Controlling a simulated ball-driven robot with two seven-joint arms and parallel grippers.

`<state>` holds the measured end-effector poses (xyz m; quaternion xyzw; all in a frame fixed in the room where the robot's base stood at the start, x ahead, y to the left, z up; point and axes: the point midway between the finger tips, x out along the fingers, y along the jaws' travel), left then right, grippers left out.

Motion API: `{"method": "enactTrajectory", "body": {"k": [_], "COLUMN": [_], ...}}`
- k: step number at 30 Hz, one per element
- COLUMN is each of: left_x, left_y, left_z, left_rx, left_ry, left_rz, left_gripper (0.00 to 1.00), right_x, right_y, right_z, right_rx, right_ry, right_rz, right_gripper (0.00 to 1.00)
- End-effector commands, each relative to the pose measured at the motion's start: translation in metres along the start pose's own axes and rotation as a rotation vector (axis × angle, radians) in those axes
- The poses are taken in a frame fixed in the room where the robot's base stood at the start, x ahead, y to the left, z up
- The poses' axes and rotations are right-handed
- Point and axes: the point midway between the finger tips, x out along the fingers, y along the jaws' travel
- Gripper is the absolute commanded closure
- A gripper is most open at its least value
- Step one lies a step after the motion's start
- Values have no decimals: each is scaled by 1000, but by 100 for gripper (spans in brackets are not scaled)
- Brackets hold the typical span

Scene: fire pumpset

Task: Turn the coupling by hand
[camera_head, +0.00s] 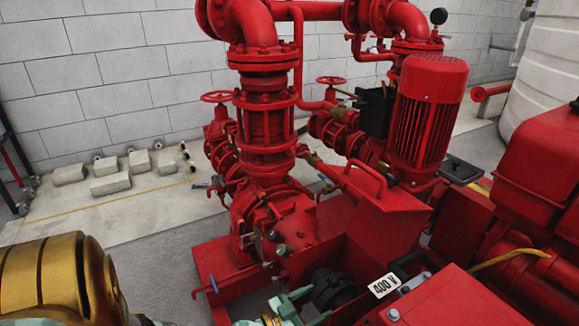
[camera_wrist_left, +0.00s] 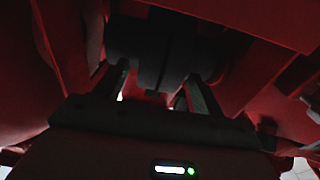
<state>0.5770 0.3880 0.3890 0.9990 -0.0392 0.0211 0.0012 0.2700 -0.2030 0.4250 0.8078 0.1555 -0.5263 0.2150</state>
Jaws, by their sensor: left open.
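The coupling (camera_head: 333,287) is a dark, ribbed cylinder low between the red pump and the red motor housing in the head view. My left gripper (camera_head: 316,302) is at its left side, with its pale green fingers apart and pointing toward it. In the left wrist view the dark coupling (camera_wrist_left: 160,60) lies ahead, its middle between the two open fingers of my left gripper (camera_wrist_left: 160,90). The view is dark, and I cannot tell whether the fingers touch it. My right gripper is not in view.
A sloped red guard (camera_head: 375,220) rises behind the coupling. The red pump (camera_head: 275,225) stands behind and left. A red housing with a "400 V" label (camera_head: 384,285) is close on the right. Concrete blocks (camera_head: 110,184) lie by the wall. Room around the coupling is tight.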

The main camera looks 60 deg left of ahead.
Motion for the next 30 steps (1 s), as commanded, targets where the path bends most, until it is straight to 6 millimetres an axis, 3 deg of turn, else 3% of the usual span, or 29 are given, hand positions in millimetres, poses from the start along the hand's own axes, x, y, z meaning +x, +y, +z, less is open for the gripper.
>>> {"method": "enactTrajectory", "body": {"k": [5,12,21,30], "left_x": [-18,-80,-147,-164], "left_y": [0,0,0,0], "left_z": [-2,-4,0,1], "left_rx": [1,0,0,0], "left_ry": [-1,-1,-3,-2], "left_rz": [0,-1,0,0], "left_gripper": [31,31,31,31], "right_x": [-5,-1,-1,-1], "right_y": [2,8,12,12], "right_z": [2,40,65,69], "right_rx": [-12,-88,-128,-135], "right_ry": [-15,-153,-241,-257], "right_rz": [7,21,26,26], "right_gripper": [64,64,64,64]}}
